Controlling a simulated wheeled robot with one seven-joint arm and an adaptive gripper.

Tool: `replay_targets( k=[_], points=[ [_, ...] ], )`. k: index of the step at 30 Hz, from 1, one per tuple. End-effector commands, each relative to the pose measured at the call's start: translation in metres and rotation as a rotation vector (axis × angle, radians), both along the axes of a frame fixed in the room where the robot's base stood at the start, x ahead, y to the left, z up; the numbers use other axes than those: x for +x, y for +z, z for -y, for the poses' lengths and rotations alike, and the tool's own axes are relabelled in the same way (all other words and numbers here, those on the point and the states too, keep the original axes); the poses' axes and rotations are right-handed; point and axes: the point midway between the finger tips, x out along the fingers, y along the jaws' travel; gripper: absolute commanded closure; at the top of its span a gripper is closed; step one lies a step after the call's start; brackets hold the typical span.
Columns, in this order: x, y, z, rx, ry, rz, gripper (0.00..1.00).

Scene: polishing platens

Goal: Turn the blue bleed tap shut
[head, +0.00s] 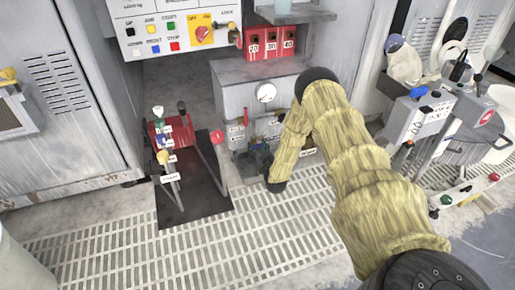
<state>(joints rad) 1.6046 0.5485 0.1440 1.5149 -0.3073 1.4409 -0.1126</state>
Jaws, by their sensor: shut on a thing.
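My gripper (258,160) is small and dark in the head view, low at the front of the grey gauge box (235,97). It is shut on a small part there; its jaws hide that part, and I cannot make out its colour. A small blue handle (161,141) shows on the red tagged stand (157,130) to the left, well apart from my gripper. I cannot tell whether that handle or the hidden part is the blue bleed tap.
A white gauge (266,92) and tagged fittings (237,128) sit on the box near my gripper. A red knob (217,137) stands just left. A control panel (175,25) hangs above. Open floor grating (190,245) lies in front. A grey cart (415,115) is at right.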

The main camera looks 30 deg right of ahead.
Motion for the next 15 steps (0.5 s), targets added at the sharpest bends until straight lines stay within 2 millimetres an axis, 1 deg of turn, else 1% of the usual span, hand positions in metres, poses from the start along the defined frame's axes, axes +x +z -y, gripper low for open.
replay_targets(
  k=[5, 6, 9, 15],
  points=[
    [0.0001, -0.0002, -0.0006, 0.001, 0.0, 0.0, 0.75],
    [0.0001, -0.0002, -0.0006, 0.001, 0.0, 0.0, 0.44],
    [0.0, -0.0002, -0.0005, 0.0, 0.0, 0.0, 0.29],
    [-0.0001, -0.0003, -0.0002, 0.0, 0.0, 0.0, 0.29]
  ],
)
